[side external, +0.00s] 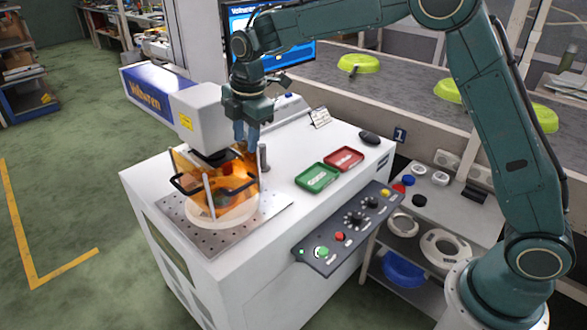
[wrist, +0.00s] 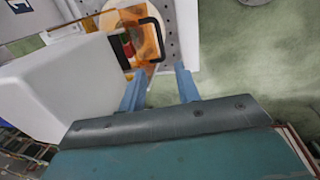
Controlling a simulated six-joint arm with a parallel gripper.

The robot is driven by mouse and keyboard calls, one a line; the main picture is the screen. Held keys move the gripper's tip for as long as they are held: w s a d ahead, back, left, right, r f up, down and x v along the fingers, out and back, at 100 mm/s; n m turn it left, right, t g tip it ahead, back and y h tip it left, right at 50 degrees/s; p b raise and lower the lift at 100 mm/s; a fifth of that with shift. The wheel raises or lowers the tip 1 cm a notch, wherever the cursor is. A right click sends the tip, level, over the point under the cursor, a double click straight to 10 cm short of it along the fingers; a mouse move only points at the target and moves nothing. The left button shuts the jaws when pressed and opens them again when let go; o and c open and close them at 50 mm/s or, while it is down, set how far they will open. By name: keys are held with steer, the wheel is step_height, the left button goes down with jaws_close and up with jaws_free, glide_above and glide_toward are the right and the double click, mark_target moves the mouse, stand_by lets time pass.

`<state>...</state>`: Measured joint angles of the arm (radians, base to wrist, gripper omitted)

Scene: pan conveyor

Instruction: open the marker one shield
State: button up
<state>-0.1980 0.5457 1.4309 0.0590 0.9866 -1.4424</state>
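The marker one shield (side external: 232,208) is a see-through orange guard with a black handle, standing around a pale round fixture beneath the white marking head (side external: 208,125). A small red and green item shows faintly through it. The shield also shows at the top of the wrist view (wrist: 148,42), with its black handle ahead of my fingers. My gripper (side external: 246,150) points down beside the marking head, close to the shield's upper back edge. In the wrist view my blue fingers (wrist: 160,72) are apart with nothing between them. I cannot tell whether a finger touches the shield.
The marking head fills space left of my gripper. A grey post (side external: 262,157) stands close behind the shield. Green (side external: 317,177) and red (side external: 344,158) trays lie on the white cabinet top. A button panel (side external: 347,230) is along its front. A conveyor carries green pans (side external: 359,63) behind.

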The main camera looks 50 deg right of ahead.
mark_target(245, 187)
steer(key=f, duration=0.4)
steer(key=w+f, duration=0.1)
steer(key=f, duration=0.3)
steer(key=w+f, duration=0.1)
steer(key=f, duration=0.4)
steer(key=shift+w, duration=0.2)
jaws_close()
